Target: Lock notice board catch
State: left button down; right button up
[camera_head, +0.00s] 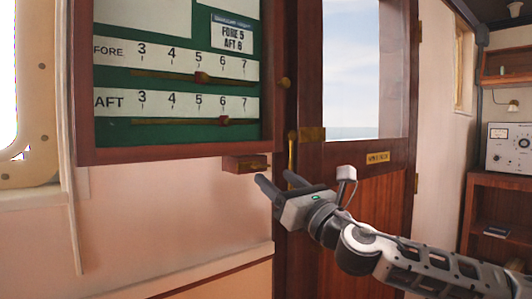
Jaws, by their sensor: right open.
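The notice board (180,152) is a dark red wooden case with a green backing, on the wall at the upper left. A small wooden block with a brass piece (245,163) hangs under the lower right corner. My right gripper (276,181) is open and empty, just below and right of that block, with its fingers pointing up left. My left gripper is out of view.
A wooden door (352,184) with a window, a brass handle (292,150) and a small plate (377,158) stands behind my right gripper. At the far right is a shelf (492,183) with a metered instrument (508,147). The wall below the board is bare.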

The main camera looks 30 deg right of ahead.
aim_at(254, 166)
jog(key=p+x, duration=0.1)
jog(key=x, duration=0.4)
jog(key=shift+p, duration=0.4)
jog(key=shift+f, duration=0.1)
jog(key=c, duration=1)
